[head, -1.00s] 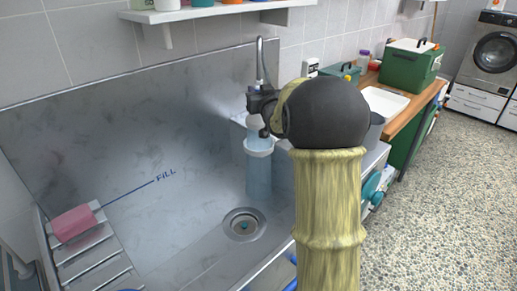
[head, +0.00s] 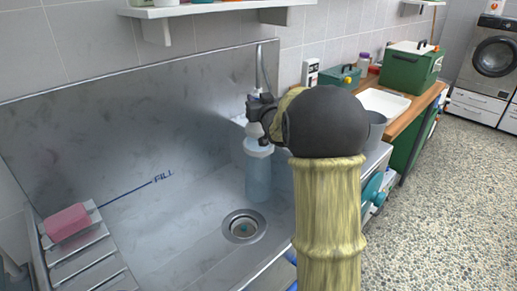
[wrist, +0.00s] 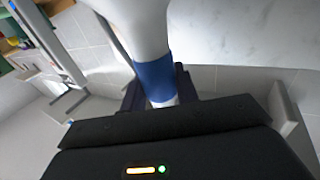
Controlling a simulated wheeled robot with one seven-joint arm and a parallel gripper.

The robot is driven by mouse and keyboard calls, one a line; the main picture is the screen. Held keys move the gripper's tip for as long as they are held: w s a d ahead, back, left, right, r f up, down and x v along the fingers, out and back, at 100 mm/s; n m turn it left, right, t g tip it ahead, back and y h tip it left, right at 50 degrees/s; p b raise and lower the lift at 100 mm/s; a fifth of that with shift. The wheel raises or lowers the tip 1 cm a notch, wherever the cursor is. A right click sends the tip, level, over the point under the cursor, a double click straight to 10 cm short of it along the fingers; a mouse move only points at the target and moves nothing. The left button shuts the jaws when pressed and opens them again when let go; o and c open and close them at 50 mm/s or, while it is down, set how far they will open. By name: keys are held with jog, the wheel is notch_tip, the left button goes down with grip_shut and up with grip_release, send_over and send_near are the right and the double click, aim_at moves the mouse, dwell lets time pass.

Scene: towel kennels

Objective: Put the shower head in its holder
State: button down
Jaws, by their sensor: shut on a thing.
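My gripper (head: 258,112) is above the sink, near the back right. In the wrist view it is shut on a white piece with a blue band, the shower head (wrist: 154,75), which widens toward the top of the picture. In the head view my gripper and wrist hide most of the shower head. A grey metal hose or pipe (head: 261,65) rises behind my gripper. I cannot make out the holder for certain.
The steel sink (head: 130,235) has a drain (head: 243,227) and a blue FILL line. A pink block (head: 67,223) lies on a slatted rack at left. A shelf (head: 190,10) is above. A white tray (head: 384,102) and green box (head: 411,70) are on the right counter.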

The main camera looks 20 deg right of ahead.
jog(key=shift+f+b, duration=0.7)
jog(key=shift+f, duration=0.2)
jog(key=shift+f+b, duration=0.9)
jog(key=shift+f, duration=0.05)
jog(key=shift+f, duration=0.15)
jog(key=shift+f+b, duration=0.3)
jog(key=shift+b, duration=0.1)
jog(key=shift+f+b, duration=0.4)
jog(key=shift+b, duration=0.05)
dwell(0.4)
jog(key=c, duration=1)
grip_release()
jog(key=shift+o, duration=0.2)
